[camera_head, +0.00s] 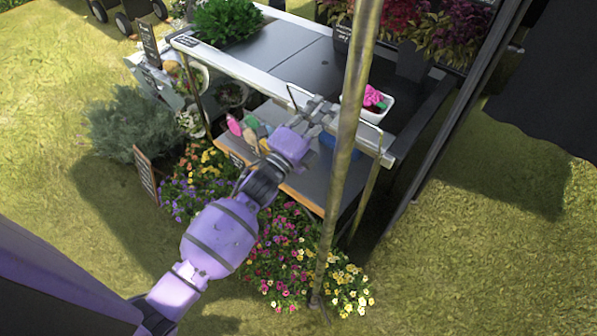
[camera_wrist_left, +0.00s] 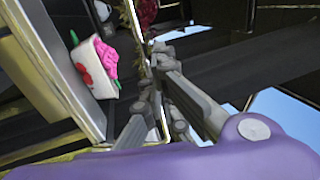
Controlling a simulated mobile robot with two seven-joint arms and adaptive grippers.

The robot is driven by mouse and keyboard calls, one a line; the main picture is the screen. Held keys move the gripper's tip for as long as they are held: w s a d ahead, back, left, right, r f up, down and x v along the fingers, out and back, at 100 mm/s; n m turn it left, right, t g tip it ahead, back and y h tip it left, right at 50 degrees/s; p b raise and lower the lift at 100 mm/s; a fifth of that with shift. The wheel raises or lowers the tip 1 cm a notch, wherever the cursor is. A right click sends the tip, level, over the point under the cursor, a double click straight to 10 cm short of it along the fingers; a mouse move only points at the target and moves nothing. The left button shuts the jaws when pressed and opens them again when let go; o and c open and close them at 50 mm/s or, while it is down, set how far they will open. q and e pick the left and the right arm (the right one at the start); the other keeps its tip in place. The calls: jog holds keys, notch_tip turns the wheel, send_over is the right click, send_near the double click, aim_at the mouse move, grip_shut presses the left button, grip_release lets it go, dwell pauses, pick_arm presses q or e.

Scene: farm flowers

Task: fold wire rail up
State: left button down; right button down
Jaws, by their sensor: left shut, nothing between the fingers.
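A thin dark wire piece (camera_head: 290,92), which looks like part of the wire rail, stands up at the front edge of the stand, just left of my left gripper (camera_head: 319,107). The rest of the rail is hidden by my gripper or too thin to make out. My left gripper is at the pale front bar of the stand, its fingers together with nothing held. The grey fingers also show in the left wrist view (camera_wrist_left: 158,62). I cannot tell whether they touch the wire. My right gripper is not in view.
A white pot (camera_head: 373,113) with a pink flower stands just right of my gripper. A metal post (camera_head: 350,120) crosses in front. The dark stand top (camera_head: 285,50) is mostly clear, with green plants (camera_head: 226,20) at its back left. Flowers (camera_head: 290,255) grow below.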

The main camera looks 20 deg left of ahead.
pick_arm(q)
jog(key=b+x, duration=0.1)
jog(key=x, duration=0.8)
jog(key=shift+f, duration=0.25)
jog(key=shift+w, duration=0.1)
jog(key=shift+r, duration=0.1)
